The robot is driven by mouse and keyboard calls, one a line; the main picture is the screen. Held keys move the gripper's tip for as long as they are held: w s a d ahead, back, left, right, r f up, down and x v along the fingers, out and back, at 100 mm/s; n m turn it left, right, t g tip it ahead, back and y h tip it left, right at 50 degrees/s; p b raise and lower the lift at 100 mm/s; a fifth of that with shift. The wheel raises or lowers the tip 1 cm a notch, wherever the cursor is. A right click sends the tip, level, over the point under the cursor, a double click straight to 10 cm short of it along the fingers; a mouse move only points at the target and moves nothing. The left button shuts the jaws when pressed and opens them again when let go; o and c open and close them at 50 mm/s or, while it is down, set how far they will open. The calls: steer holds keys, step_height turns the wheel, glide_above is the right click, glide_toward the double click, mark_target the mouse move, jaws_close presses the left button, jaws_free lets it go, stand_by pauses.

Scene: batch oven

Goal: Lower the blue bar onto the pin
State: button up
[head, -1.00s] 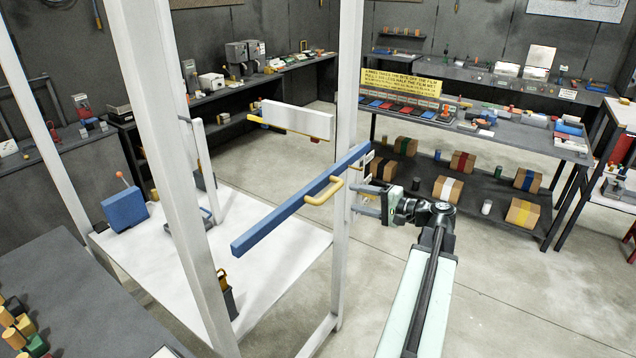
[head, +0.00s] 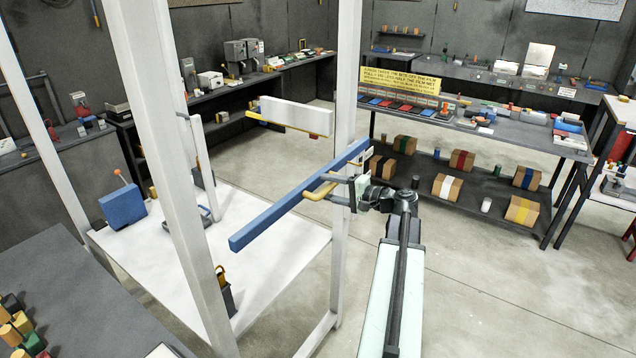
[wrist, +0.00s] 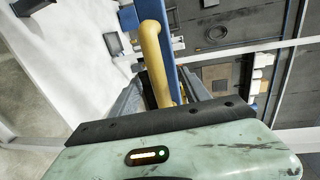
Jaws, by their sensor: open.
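The blue bar (head: 290,203) runs level across the front of the white frame, with its near end at left and its far end by the right post. A yellow handle (head: 318,190) sticks out from its side. My gripper (head: 333,187) is at the handle, with its open fingers reaching around or beside it. In the wrist view the handle (wrist: 154,60) stands upright in front of the jaws, next to the blue bar (wrist: 171,45). I cannot tell whether the fingers touch it. I cannot make out the pin.
White posts (head: 345,130) of the frame stand close to the bar. A white panel with a yellow edge (head: 296,115) hangs behind it. Below is a white table (head: 275,265) with a blue box (head: 123,207). A shelf with cartons (head: 446,187) stands at right.

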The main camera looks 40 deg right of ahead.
jaws_close()
steer(key=shift+f, duration=0.1)
step_height(320, 180, down, 17)
steer(key=b, duration=1.7)
jaws_free()
stand_by(0.9)
steer(key=p+v, duration=0.1)
steer(key=v, duration=0.7)
stand_by(0.7)
